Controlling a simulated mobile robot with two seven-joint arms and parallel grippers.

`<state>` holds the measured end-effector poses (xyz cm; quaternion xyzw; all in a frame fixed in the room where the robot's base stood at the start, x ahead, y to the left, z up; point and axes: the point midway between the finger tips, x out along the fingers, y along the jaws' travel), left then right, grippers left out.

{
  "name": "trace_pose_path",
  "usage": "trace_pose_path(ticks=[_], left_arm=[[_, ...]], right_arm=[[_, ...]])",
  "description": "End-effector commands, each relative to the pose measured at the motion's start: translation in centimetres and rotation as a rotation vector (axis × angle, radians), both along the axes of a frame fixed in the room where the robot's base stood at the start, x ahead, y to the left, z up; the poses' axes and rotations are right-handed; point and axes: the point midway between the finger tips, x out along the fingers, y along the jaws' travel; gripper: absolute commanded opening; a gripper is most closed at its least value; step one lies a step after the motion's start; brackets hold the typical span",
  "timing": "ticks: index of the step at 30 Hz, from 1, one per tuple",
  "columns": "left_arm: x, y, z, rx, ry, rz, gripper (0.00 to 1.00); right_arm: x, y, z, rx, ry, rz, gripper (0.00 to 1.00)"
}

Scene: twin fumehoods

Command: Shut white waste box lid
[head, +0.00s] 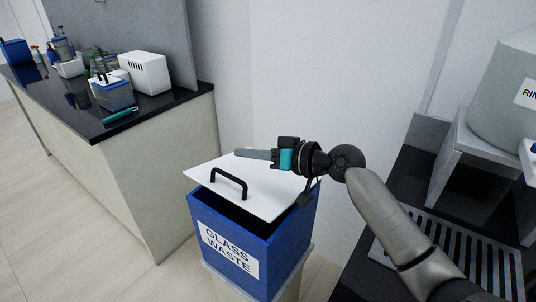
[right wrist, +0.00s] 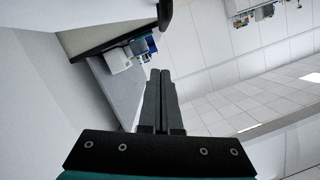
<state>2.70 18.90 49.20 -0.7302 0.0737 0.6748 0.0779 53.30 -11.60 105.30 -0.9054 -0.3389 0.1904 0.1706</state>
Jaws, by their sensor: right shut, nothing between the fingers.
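The waste box (head: 232,239) is blue with a white "GLASS WASTE" label and a white lid (head: 225,173) with a black handle (head: 229,184). In the head view the lid is tilted and partly open, with a dark gap along its front edge above the box. My right gripper (head: 238,154) is shut and empty, with its fingers pointing left at the lid's back edge. I cannot tell whether it touches the lid. My left gripper is in neither view.
A dark-topped bench (head: 160,104) at the left holds a small blue box (head: 114,97), a white box (head: 146,72) and bottles. At the right are a slotted grate (head: 455,250) and a large pale tank (head: 508,80). Floor is clear at lower left.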

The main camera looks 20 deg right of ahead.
Motion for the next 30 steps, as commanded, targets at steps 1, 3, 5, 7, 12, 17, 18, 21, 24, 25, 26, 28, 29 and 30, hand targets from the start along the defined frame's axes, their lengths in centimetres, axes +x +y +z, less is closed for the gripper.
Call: trace_pose_path(ticks=[1, 3, 5, 7, 12, 17, 18, 21, 24, 25, 26, 28, 29, 30], left_arm=[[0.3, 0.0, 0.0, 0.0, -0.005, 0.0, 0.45], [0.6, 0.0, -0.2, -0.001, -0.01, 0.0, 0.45], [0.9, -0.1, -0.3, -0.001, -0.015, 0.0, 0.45], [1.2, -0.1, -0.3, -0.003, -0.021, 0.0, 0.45], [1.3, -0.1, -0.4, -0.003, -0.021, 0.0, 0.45], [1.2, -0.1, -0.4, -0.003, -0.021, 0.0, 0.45], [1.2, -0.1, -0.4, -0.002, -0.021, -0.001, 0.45], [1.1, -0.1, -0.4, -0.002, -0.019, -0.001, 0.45], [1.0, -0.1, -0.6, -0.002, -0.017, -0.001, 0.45], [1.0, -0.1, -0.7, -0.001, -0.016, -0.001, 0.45], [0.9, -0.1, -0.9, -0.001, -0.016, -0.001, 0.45], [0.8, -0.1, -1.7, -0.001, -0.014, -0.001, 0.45], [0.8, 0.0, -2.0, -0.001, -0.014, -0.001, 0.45], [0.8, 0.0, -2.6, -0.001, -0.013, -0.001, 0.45]], right_arm=[[0.7, 0.8, -0.1, 0.004, -0.001, 0.001, 0.0], [0.4, 1.2, -1.5, 0.001, 0.007, 0.002, 0.0], [0.1, 1.5, -2.3, 0.0, 0.004, 0.001, 0.0], [-0.1, 1.7, -3.0, 0.0, 0.003, 0.0, 0.0], [-0.4, 2.0, -3.8, 0.0, 0.001, 0.0, 0.0], [-0.4, 2.1, -3.9, -0.001, 0.001, 0.0, 0.0], [-0.4, 2.1, -3.9, -0.001, 0.001, 0.0, 0.0], [-0.4, 2.1, -3.9, -0.001, 0.001, 0.0, 0.0], [-0.5, 2.1, -4.1, -0.006, -0.003, 0.0, 0.0], [-0.6, 2.2, -4.3, -0.011, -0.007, 0.0, 0.0], [-0.7, 2.3, -4.7, -0.02, -0.013, 0.0, 0.0], [-1.0, 2.7, -5.8, -0.053, -0.035, 0.001, 0.0], [-1.2, 2.9, -6.4, -0.07, -0.048, 0.002, 0.0], [-1.4, 3.2, -7.2, -0.095, -0.068, 0.002, 0.0]])
